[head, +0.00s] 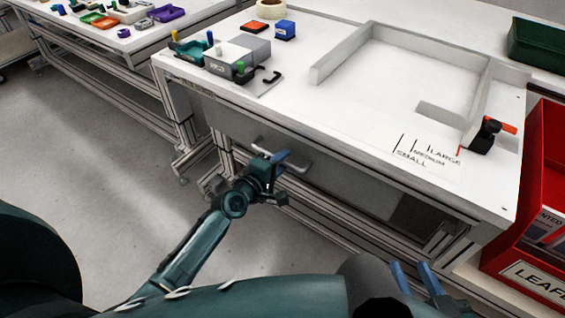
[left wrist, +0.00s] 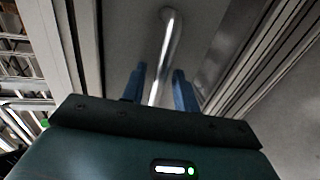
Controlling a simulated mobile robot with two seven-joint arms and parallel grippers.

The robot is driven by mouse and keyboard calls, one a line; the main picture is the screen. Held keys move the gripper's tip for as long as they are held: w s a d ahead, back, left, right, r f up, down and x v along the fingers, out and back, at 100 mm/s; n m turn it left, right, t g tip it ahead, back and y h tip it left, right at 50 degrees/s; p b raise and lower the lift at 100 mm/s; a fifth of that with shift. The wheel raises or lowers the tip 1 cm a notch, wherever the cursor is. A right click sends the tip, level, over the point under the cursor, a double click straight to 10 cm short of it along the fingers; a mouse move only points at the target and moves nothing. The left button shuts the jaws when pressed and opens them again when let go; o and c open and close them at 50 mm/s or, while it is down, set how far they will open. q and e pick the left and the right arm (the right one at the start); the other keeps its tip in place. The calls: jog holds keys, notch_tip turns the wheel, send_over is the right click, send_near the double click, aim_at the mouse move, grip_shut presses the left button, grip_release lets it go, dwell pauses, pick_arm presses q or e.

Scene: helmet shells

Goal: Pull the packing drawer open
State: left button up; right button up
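The packing drawer (head: 340,187) has a grey front under the white table top and looks closed. Its pale bar handle (head: 296,166) shows near the left part of the front. My left gripper (head: 281,160) is at the handle and hides part of it. In the left wrist view the handle (left wrist: 170,30) runs down between the two blue fingers of my left gripper (left wrist: 160,88). The fingers are apart, with a visible gap to the bar. My right gripper (head: 416,277) is at the bottom right, with its two blue fingers apart and nothing between them.
The white table (head: 300,100) carries a raised frame (head: 345,50), a grey box (head: 228,62) and a black and red tool (head: 485,135). A red bin (head: 545,180) stands close to its right end. The floor (head: 120,180) left of my left arm is clear.

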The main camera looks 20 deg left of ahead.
pick_arm(q)
jog(key=shift+w+d, duration=0.15)
jog(key=shift+w, duration=0.25)
jog(key=shift+c, duration=0.2)
grip_shut()
